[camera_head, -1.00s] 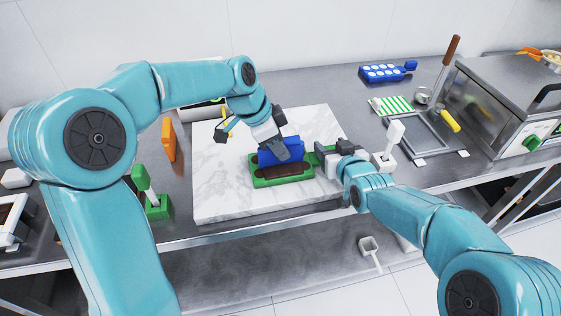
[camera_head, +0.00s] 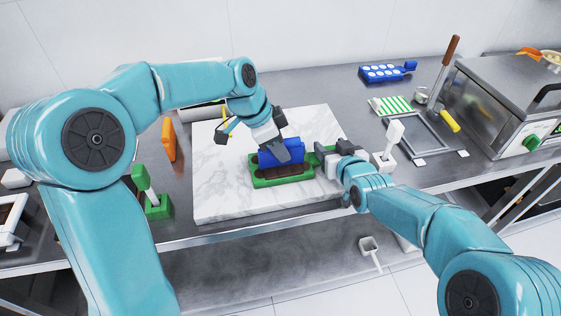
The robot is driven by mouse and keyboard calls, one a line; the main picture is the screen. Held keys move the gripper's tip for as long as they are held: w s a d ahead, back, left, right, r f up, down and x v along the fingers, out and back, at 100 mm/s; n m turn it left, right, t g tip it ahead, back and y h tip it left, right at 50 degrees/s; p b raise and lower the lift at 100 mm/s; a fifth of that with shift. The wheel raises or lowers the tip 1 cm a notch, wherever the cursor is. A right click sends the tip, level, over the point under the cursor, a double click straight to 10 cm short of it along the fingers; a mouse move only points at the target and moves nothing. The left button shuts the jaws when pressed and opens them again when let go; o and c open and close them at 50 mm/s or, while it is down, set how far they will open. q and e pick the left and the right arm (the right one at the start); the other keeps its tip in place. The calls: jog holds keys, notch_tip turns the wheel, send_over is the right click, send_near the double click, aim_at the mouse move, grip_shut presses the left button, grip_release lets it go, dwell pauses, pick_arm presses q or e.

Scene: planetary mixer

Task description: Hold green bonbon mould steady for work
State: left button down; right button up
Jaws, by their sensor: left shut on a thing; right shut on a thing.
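The green bonbon mould (camera_head: 296,182) lies on the white marble slab, with dark brown filling (camera_head: 284,171) showing in its top. My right gripper (camera_head: 324,158) is at the mould's right end and is shut on its green end tab; the fingers partly hide the contact. My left gripper (camera_head: 281,150) is above the mould, shut on a blue scraper-like tool (camera_head: 268,157). The tool's lower edge is at the mould's top; I cannot tell whether it touches. The tool and gripper hide the mould's back part.
The marble slab (camera_head: 225,190) has bare room left of the mould. A white-handled tool (camera_head: 390,145), a grey frame (camera_head: 425,135), a blue mould (camera_head: 385,72) and a steel oven (camera_head: 505,100) are to the right.

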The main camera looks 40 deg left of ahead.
pick_arm(q)
jog(key=shift+w+a+f, duration=0.1)
jog(key=shift+w+a, duration=0.15)
jog(key=shift+a, duration=0.1)
jog(key=shift+w+a+r, duration=0.15)
jog(key=shift+w+a, duration=0.45)
jog(key=shift+a, duration=0.1)
jog(key=shift+w+a+r, duration=0.1)
jog(key=shift+w+a, duration=0.5)
jog(key=shift+a, duration=0.05)
jog(key=shift+s+d+f, duration=0.1)
jog(key=shift+s+d, duration=1.05)
jog(key=shift+d, duration=0.25)
jog(key=shift+s+d+f, duration=0.15)
jog(key=shift+s+d, duration=0.75)
jog(key=shift+d, duration=0.1)
jog(key=shift+s+d+f, duration=0.1)
jog(key=shift+s+d, duration=0.25)
